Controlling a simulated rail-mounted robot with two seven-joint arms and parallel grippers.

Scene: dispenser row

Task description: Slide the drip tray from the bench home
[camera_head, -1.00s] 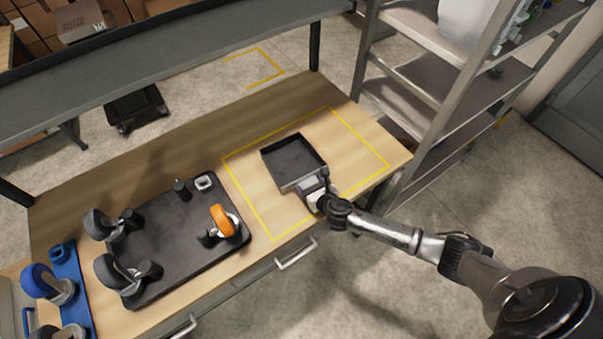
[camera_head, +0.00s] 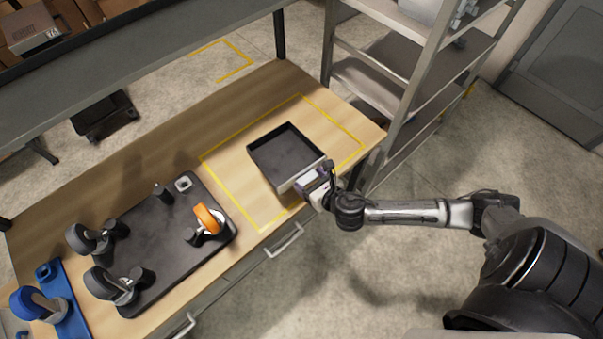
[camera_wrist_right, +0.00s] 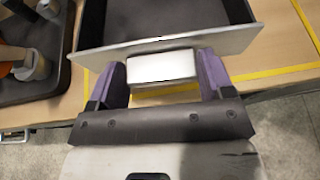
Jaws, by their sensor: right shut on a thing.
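The drip tray (camera_head: 284,148) is a dark, square, open tray with a pale front plate and a pale block handle (camera_wrist_right: 163,67). It is over the yellow-outlined area of the wooden bench (camera_head: 245,104), near the bench's front edge. I cannot tell whether it rests on the wood or is slightly raised. My right gripper (camera_head: 318,182) is at the tray's front. In the wrist view, its purple fingers (camera_wrist_right: 163,80) are shut on the handle, one on each side. The tray looks empty. My left gripper is not in view.
A black slab (camera_head: 165,250) with several casters, one orange, lies left on the bench. A blue piece with a blue wheel (camera_head: 35,303) is beyond it. Metal shelving (camera_head: 415,75) stands right of the bench. A grey shelf (camera_head: 120,58) runs above the back. Drawer handles (camera_head: 284,240) project in front.

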